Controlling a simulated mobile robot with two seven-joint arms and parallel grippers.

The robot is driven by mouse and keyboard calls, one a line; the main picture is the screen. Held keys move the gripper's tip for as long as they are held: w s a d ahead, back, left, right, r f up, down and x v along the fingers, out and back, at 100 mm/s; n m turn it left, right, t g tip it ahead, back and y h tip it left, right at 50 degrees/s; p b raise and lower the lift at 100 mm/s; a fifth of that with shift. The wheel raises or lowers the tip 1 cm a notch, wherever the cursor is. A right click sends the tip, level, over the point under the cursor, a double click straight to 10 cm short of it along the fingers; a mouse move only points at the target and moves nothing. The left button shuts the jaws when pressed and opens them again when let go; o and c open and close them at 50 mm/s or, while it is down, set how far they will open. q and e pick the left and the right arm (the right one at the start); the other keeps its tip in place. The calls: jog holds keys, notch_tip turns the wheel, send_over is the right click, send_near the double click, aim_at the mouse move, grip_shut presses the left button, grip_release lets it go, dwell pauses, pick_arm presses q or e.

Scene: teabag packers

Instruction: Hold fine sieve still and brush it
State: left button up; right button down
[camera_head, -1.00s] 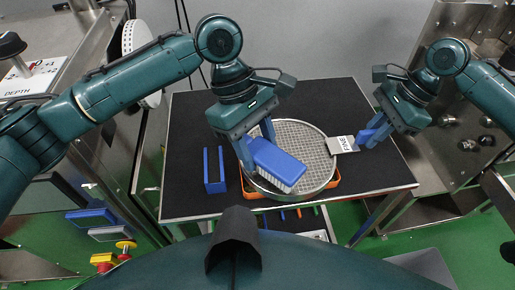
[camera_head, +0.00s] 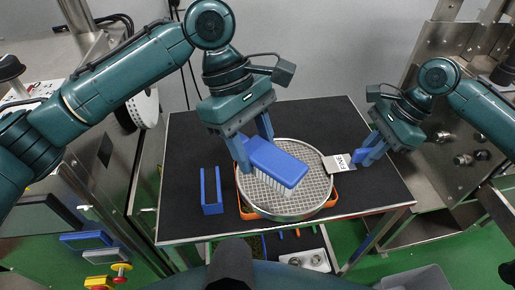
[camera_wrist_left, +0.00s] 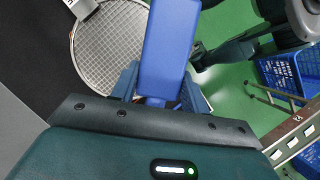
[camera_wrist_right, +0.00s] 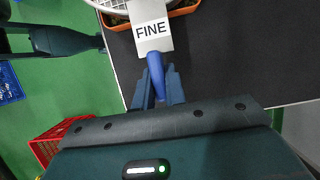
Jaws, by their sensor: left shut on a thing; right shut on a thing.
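The fine sieve (camera_head: 308,203) is a round metal mesh with a rim, resting over an orange tray (camera_head: 247,213) on the black table. Its tab, labelled FINE (camera_head: 339,164), points right, and it also shows in the right wrist view (camera_wrist_right: 152,30). My right gripper (camera_head: 361,155) is shut on the blue handle (camera_wrist_right: 156,78) beyond that tab. My left gripper (camera_head: 254,150) is shut on a blue brush (camera_head: 279,164) with pale bristles. The brush is over the left and middle of the mesh; I cannot tell whether the bristles touch it. In the left wrist view the brush (camera_wrist_left: 168,50) hides part of the sieve (camera_wrist_left: 108,48).
A blue U-shaped holder (camera_head: 212,208) stands empty on the table, left of the sieve. The black table top (camera_head: 182,165) is clear at its left, back and right front. A lower shelf under the table holds small items (camera_head: 306,261).

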jog(key=c, duration=1.4)
grip_release()
jog(key=shift+o, duration=0.2)
jog(key=shift+r, duration=0.1)
jog(key=v, duration=1.1)
jog(key=shift+d+r, duration=0.2)
jog(key=shift+r, duration=0.15)
pick_arm(q)
jog(key=shift+s, duration=0.1)
pick_arm(e)
jog(key=shift+s, duration=0.1)
